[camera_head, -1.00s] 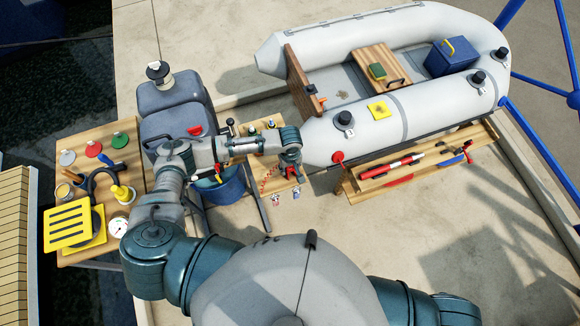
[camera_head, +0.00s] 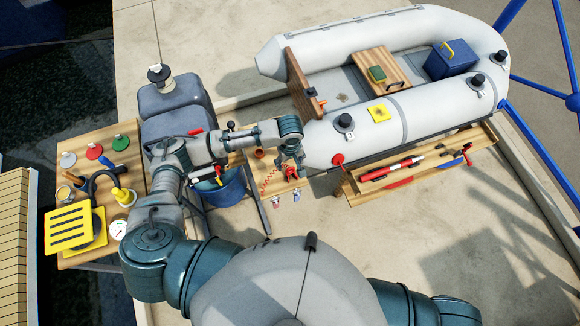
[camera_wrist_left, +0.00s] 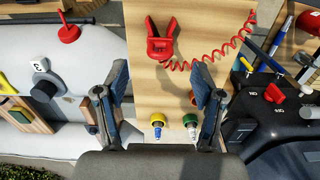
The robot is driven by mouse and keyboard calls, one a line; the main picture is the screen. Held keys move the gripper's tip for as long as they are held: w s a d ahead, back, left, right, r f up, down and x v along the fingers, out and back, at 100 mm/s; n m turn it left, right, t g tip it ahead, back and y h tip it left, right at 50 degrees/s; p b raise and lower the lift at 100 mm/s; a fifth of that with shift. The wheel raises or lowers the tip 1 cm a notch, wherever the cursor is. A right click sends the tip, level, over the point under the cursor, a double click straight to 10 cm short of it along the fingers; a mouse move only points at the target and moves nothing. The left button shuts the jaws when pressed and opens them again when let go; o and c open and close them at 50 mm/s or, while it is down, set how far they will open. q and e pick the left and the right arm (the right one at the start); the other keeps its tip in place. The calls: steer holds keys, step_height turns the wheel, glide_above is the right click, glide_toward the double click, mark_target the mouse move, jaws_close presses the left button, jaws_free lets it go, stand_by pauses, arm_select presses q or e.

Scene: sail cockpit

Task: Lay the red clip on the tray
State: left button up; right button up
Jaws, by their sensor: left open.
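The red clip (camera_wrist_left: 160,42), with a coiled red cord, lies on a wooden board (camera_wrist_left: 142,15) in the left wrist view. In the head view the clip (camera_head: 291,173) is partly covered by my left gripper (camera_head: 290,168). In the left wrist view my left gripper (camera_wrist_left: 160,84) is open and empty, its two fingers apart. The clip lies beyond the fingertips, not between them. I cannot tell which surface is the tray. My right gripper is out of view.
The grey inflatable boat (camera_head: 320,142) lies right of the gripper. A wooden bench (camera_head: 440,170) with a red and white tube stands below it. A blue bucket (camera_head: 225,187) and a dark grey tank (camera_head: 172,103) stand left. A brown pot (camera_head: 259,154) sits on the board.

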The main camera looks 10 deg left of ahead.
mark_target(290, 167)
arm_select(q)
step_height(290, 167, up, 5)
stand_by(0.7)
steer(key=s+d+f+m+t+h, duration=0.2)
steer(key=s+d+f+m+h, duration=0.2)
steer(key=s+d+m, duration=0.3)
steer(key=s+a+f+m+t+y, duration=0.1)
steer(key=s+a+f+y, duration=0.1)
steer(key=s+a, duration=0.55)
steer(key=s+a+f+m+y, duration=0.15)
steer(key=s+a, duration=0.35)
steer(key=a, duration=0.5)
step_height(290, 167, down, 28)
steer(key=s+f, duration=0.1)
steer(key=s, duration=0.2)
steer(key=s+a+f+g, duration=0.2)
steer(key=s+f, duration=1.2)
steer(key=s, duration=0.2)
steer(key=shift+s+a, duration=0.3)
steer(key=shift+a, duration=0.05)
